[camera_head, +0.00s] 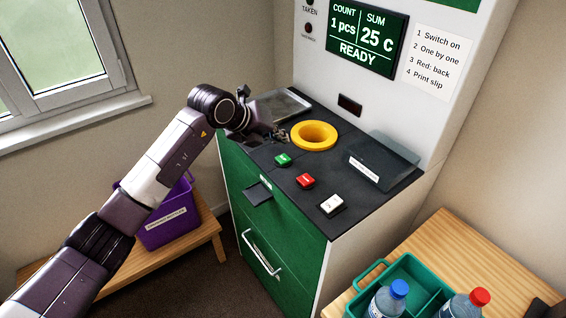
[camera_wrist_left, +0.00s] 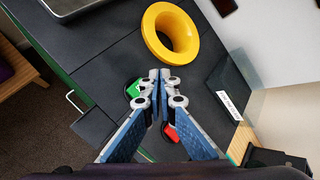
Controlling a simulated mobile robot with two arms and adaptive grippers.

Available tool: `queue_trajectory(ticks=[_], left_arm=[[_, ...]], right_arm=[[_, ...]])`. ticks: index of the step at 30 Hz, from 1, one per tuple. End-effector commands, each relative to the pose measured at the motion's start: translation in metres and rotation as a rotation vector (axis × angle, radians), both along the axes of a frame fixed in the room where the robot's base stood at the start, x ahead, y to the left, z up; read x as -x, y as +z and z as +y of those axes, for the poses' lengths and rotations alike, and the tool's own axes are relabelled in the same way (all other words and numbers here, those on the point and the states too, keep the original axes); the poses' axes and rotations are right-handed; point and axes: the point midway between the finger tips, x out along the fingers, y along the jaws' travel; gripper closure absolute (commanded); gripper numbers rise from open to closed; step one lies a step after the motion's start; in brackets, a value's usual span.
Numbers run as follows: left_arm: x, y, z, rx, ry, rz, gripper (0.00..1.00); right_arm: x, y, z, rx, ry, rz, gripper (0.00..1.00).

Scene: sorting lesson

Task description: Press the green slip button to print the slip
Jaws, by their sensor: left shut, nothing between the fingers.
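The green button (camera_head: 283,159) sits on the machine's dark top, in front of the yellow ring (camera_head: 314,135). In the left wrist view the green button (camera_wrist_left: 133,90) shows just left of my fingers, partly hidden by them. My left gripper (camera_head: 283,136) is shut and empty, between the tray and the ring, behind the green button in the head view. In the left wrist view its fingertips (camera_wrist_left: 160,75) meet over the dark top; I cannot tell their height. The screen (camera_head: 362,42) reads 1 pcs, 25 C, READY. My right gripper is not in view.
A red button (camera_head: 305,181) and a white button (camera_head: 332,205) are in line with the green one. A metal tray (camera_head: 286,104) lies at the back left, a dark labelled bin (camera_head: 385,160) at the right. A green crate (camera_head: 414,267) with bottles stands on the wooden table.

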Motion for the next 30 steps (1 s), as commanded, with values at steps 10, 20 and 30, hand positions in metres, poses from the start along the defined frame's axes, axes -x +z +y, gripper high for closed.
queue_trajectory(ticks=[10, 20, 30], left_arm=[[0.000, -0.036, 0.000, 0.001, 0.000, 0.000, 1.00], [0.000, -0.035, 0.000, 0.001, 0.000, 0.000, 1.00], [0.000, -0.035, 0.000, 0.001, 0.000, 0.000, 1.00]], right_arm=[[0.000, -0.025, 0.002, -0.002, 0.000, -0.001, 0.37], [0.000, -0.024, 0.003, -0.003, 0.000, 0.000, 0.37], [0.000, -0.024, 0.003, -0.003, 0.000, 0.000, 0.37]])
